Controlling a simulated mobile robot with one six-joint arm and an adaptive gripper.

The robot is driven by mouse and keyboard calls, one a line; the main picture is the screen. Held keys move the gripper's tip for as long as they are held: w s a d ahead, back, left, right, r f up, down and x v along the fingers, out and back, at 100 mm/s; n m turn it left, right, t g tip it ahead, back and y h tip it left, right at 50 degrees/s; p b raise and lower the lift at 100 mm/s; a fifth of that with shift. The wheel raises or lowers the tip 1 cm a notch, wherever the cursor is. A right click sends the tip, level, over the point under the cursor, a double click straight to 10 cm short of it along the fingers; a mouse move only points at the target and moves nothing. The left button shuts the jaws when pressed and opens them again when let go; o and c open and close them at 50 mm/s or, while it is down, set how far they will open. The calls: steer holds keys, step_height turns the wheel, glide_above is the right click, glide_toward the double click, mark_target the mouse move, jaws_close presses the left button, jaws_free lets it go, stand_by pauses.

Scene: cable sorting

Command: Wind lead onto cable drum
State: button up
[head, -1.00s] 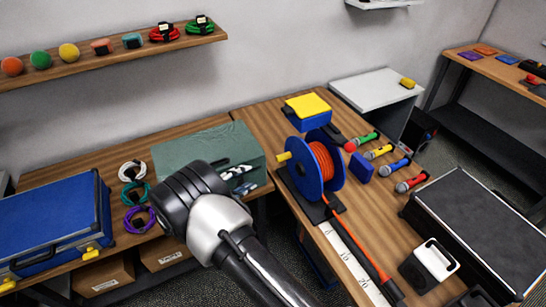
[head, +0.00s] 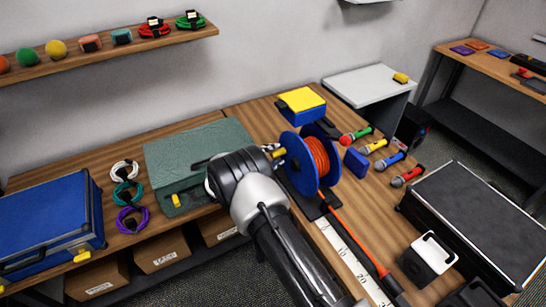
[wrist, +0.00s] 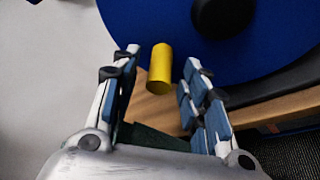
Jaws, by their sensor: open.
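The cable drum (head: 296,160) has blue flanges and stands on the bench in the head view. Orange lead (head: 317,156) is wound on its core, and a length runs down (head: 352,236) toward the front of the bench. A yellow crank handle (head: 278,153) sticks out of the drum's left flange. In the wrist view the blue flange (wrist: 225,55) fills the top, and the yellow handle (wrist: 161,68) lies between the tips of my gripper (wrist: 160,82). The fingers are open, with a gap on both sides of the handle. In the head view my arm hides the fingers.
A white ruler strip (head: 345,250) lies beside the lead. Several microphones (head: 390,161) and a blue block (head: 355,163) are right of the drum. A green case (head: 185,150) stands left of my arm, and a black-topped case (head: 480,215) is at the right.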

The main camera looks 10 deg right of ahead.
steer(key=shift+w+d, duration=0.15)
steer(key=shift+d, duration=0.05)
steer(key=shift+c, duration=0.5)
jaws_close()
